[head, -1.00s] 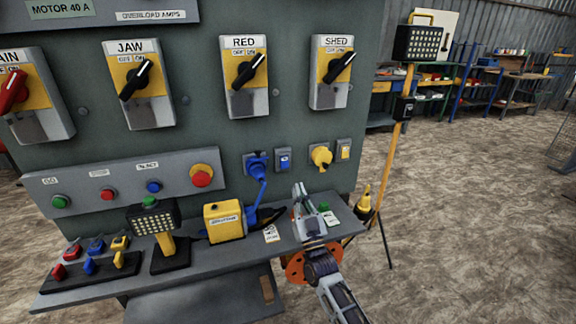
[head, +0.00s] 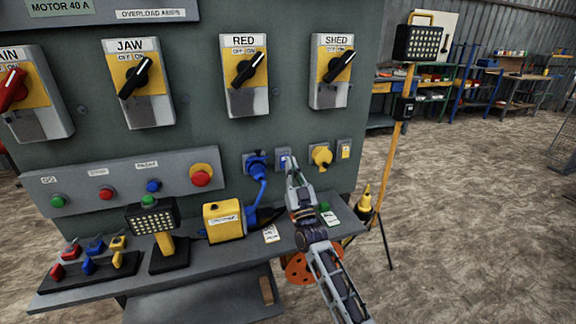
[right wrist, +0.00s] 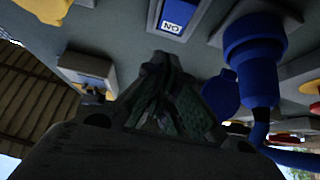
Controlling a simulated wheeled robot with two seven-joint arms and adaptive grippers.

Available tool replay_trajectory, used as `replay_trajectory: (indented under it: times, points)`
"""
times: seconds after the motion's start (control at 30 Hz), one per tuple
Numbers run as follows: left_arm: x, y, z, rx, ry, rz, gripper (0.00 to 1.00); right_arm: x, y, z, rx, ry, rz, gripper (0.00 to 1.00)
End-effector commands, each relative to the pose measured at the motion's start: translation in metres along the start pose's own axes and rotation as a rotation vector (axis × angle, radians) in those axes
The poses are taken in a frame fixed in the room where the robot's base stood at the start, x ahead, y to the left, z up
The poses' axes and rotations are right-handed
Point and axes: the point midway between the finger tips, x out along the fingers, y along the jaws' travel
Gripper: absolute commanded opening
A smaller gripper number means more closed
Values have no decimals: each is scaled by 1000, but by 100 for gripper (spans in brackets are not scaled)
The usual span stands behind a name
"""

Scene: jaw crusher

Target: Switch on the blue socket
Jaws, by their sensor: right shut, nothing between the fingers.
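The blue socket (head: 256,163) is on the green panel with a blue plug and cable in it. Its blue rocker switch (head: 283,158) is in a small grey box just right of the socket. In the right wrist view the switch (right wrist: 178,14) is at the top edge, showing "ON" lettering upside down; the blue plug (right wrist: 252,62) is to its right. My right gripper (head: 291,166) is shut and empty, its tips just in front of or beside the switch's lower right. Whether they touch it I cannot tell. My left gripper is out of view.
The yellow socket (head: 320,156) and its yellow switch (head: 344,149) are close on the right. A shelf (head: 190,275) below carries a yellow box (head: 224,221) with a blue cable and a small lamp (head: 152,218). Rotary switches sit above.

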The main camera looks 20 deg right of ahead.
Motion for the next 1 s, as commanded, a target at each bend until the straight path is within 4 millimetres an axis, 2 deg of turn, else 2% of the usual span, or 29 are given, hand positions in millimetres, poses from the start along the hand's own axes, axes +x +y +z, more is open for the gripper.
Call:
replay_trajectory:
  times: [0.4, 1.0]
  points:
    - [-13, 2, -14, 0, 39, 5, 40, 20, 0, 21, 0, 0, 0, 0]
    - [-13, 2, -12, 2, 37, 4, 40, 23, 0, 23, 0, -1, 0, 0]
